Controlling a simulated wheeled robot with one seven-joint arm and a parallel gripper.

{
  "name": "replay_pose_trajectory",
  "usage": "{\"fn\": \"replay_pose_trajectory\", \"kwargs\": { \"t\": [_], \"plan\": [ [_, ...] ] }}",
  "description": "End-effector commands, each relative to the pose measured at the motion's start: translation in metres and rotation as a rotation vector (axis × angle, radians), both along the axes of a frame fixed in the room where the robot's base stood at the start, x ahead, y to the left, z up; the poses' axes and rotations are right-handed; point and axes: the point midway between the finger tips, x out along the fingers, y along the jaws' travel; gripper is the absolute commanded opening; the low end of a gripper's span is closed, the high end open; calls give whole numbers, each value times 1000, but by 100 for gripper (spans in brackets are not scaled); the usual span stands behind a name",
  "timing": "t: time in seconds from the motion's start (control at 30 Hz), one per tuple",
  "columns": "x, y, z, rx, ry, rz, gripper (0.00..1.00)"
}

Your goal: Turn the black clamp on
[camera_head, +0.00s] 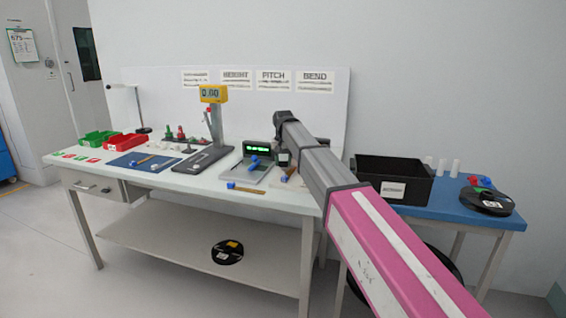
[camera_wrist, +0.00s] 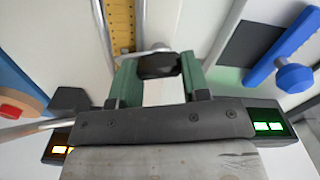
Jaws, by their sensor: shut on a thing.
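The black clamp (camera_wrist: 158,67) shows in the wrist view as a small dark block between the tips of my gripper's two green fingers. My gripper (camera_wrist: 159,76) is shut on it, with one finger at each side. The rest of the clamp is hidden by the fingers and the gripper body. In the head view my gripper (camera_head: 283,157) points down over the right part of the white bench, beside the green-lit display box. The clamp cannot be made out there.
The display box (camera_head: 258,148) stands just left of my gripper. The white bench (camera_head: 110,168) holds a yellow-headed gauge stand (camera_head: 213,125), red bins (camera_head: 125,142) and a blue mat (camera_head: 140,162). A black crate (camera_head: 393,181) is right. A blue-handled tool (camera_wrist: 290,62) lies near the fingers.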

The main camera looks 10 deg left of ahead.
Motion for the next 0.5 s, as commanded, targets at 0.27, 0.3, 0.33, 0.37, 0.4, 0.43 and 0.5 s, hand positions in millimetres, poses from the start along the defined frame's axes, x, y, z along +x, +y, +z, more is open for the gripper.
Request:
{"fn": "replay_pose_trajectory", "kwargs": {
  "t": [0.27,0.3,0.33,0.37,0.4,0.43,0.5],
  "plan": [
    [0,-1,1,0,0,-195,19],
    [0,-1,1,0,0,-215,19],
    [0,-1,1,0,0,-230,19],
    [0,-1,1,0,0,-243,19],
    [0,-1,1,0,0,-260,19],
    [0,-1,1,0,0,-270,19],
    [0,-1,1,0,0,-291,19]
  ]
}}
